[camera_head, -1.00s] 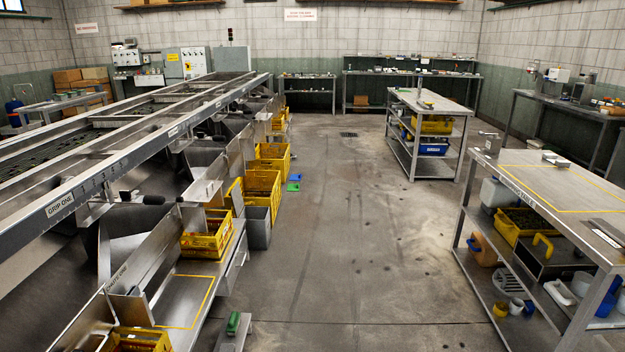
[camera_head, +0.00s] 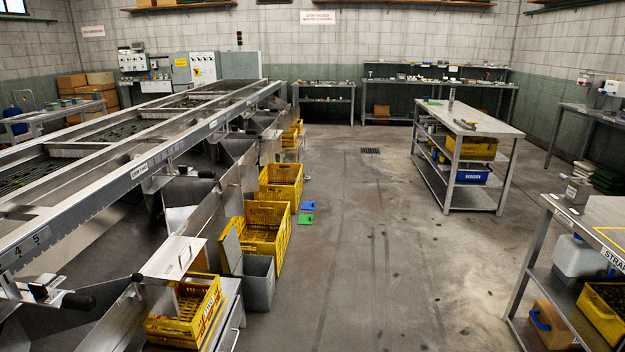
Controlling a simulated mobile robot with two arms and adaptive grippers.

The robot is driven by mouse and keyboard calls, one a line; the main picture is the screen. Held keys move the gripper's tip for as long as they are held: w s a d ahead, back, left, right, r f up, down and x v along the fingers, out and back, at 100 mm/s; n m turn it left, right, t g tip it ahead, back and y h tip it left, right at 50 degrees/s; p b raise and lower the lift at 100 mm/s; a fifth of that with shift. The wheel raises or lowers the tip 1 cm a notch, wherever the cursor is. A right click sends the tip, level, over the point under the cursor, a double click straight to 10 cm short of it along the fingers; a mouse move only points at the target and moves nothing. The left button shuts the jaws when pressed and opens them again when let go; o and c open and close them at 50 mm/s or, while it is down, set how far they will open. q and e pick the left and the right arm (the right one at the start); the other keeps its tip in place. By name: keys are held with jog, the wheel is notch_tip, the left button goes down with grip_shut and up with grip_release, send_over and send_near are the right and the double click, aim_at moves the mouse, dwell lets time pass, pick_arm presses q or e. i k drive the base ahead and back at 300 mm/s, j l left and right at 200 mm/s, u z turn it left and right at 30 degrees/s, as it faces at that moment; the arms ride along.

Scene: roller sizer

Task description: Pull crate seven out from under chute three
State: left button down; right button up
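Several yellow crates stand in a row along the right side of the long sizer (camera_head: 150,150), under its metal chutes. The nearest yellow crate (camera_head: 190,318) sits on a metal shelf at the lower left, partly under a chute plate (camera_head: 172,257). Behind it, a larger yellow crate (camera_head: 265,235) and another yellow crate (camera_head: 283,182) stand lower, with more crates (camera_head: 292,133) farther back. Crate numbers are too small to read, so I cannot tell which is crate seven or which chute is three. Neither of my grippers shows.
A grey bin (camera_head: 258,283) stands beside the larger yellow crate. Green and blue pieces (camera_head: 306,207) lie on the floor. A shelved table (camera_head: 470,122) and a nearer bench (camera_head: 590,215) stand on the right. The aisle floor (camera_head: 375,265) between is clear.

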aim_at(267, 240)
jog(key=i, duration=2.95)
jog(key=i+u, duration=0.15)
jog(key=i, duration=0.5)
jog(key=i+l, duration=0.2)
jog(key=i, duration=0.5)
jog(key=j+u, duration=0.05)
